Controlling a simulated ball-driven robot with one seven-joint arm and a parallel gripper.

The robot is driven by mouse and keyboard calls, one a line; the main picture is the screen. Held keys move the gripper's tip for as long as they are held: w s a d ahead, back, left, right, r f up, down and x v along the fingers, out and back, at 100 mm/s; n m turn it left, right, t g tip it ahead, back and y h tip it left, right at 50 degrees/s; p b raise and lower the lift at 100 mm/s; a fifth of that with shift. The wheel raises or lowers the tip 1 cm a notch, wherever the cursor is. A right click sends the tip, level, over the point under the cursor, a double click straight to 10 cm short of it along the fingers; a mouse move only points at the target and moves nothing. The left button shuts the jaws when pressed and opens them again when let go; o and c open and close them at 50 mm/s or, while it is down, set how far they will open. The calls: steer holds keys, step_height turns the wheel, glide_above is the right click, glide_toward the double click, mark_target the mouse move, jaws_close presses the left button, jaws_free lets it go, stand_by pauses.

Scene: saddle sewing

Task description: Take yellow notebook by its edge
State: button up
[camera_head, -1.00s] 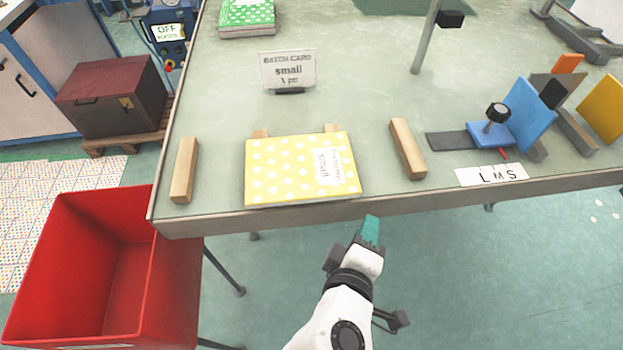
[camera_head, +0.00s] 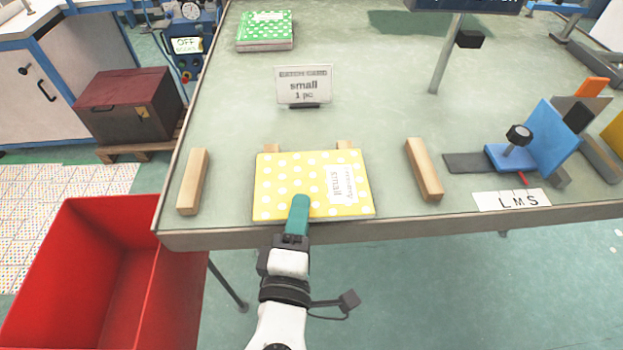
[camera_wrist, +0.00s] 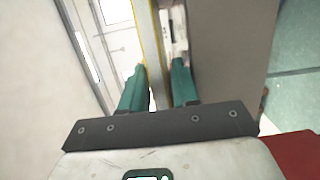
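The yellow notebook (camera_head: 275,185) with white polka dots lies flat near the front edge of the table. Its white label reads "small". My gripper (camera_head: 300,205) is at the notebook's front edge, with one teal finger over the cover; the other finger is hidden in the head view. In the wrist view the two teal fingers (camera_wrist: 158,68) stand apart, with the notebook's thin yellow-lined edge (camera_wrist: 150,35) between them. The gripper looks open, and I see no clear grip on the notebook.
Wooden blocks lie left (camera_head: 193,182) and right (camera_head: 424,170) of the notebook. A batch card (camera_head: 304,85) stands behind it. Green notebooks (camera_head: 265,32) lie at the back left. A blue fixture (camera_head: 510,157) is at right. A red bin (camera_head: 80,280) stands at lower left.

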mark_target(312, 184)
steer(key=w, duration=0.4)
steer(key=shift+d+r+p, duration=0.1)
steer(key=shift+d+p, duration=0.25)
steer(key=shift+d, duration=0.05)
steer(key=shift+c, duration=0.2)
jaws_close()
